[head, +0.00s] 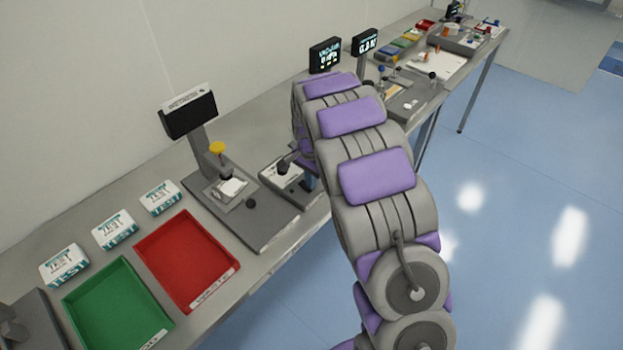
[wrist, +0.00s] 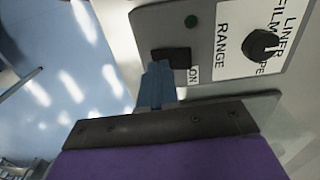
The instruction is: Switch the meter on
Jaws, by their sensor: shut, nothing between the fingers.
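The meter is a grey box with a white panel, and it fills the upper part of the wrist view (wrist: 229,74). In the head view the meter (head: 270,175) stands on the bench, partly hidden by my arm. Its black rocker switch (wrist: 171,57) has an ON label (wrist: 193,75) beside it. A dark green lamp (wrist: 190,21) sits above the switch and looks unlit. A black range knob (wrist: 262,45) is to the right. My gripper (wrist: 157,82) is shut and empty, its blue fingertips at the switch's lower left edge. I cannot tell if they touch it.
A dark display (head: 188,113) stands on a grey base left of the meter. A red tray (head: 187,260), a green tray (head: 117,308) and several TEST boxes (head: 114,229) lie farther left. Lit displays (head: 325,54) and other stations stand beyond my arm. The blue floor (head: 500,230) is clear.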

